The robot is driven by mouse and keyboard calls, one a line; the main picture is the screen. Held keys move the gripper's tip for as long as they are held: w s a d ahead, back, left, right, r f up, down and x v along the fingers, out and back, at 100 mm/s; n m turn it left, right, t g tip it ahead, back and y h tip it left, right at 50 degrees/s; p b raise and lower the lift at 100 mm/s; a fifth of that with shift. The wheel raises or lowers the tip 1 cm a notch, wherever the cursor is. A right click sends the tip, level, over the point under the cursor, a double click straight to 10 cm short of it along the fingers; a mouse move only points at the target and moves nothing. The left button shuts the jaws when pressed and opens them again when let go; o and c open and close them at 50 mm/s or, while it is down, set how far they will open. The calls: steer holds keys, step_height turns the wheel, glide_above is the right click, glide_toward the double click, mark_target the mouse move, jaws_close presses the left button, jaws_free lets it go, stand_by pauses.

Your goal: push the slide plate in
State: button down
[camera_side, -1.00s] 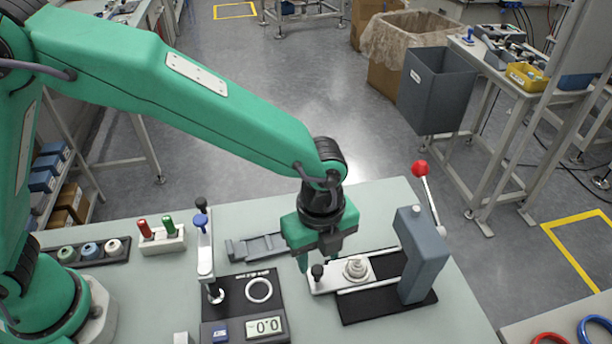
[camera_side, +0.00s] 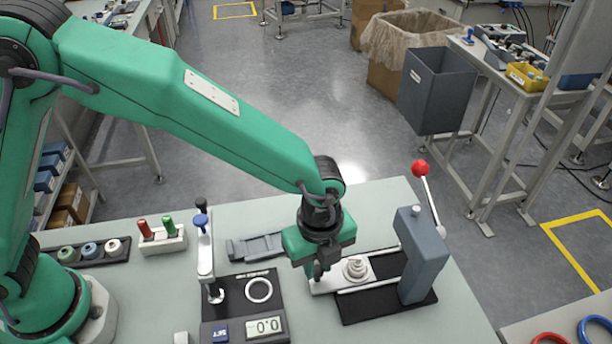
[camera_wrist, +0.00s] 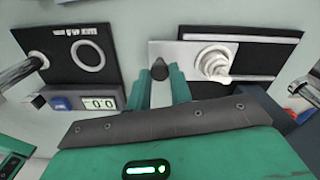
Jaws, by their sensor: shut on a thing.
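The slide plate (camera_side: 336,284) is a pale metal plate at the front of the press, pulled partly out to the left. It also shows in the wrist view (camera_wrist: 187,56). A round stepped metal part (camera_side: 356,268) sits upright on it. My gripper (camera_side: 317,274) is down at the plate's left end, its fingers around the black knob (camera_wrist: 160,68). The two green fingers stand either side of the knob and are shut on it. In the side view the knob is mostly hidden by my gripper.
The grey press body (camera_side: 423,262) with a red-balled lever (camera_side: 421,168) stands right of the plate on a black base. Left are a gauge station (camera_side: 262,318) with a display and a grey bracket (camera_side: 256,247). Free bench lies in front.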

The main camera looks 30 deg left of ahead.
mark_target(340, 275)
steer(key=shift+w+d, duration=1.6)
steer(key=shift+d, duration=0.05)
steer(key=c, duration=1.3)
jaws_free()
steer(key=shift+o, duration=0.2)
step_height(340, 275, up, 8)
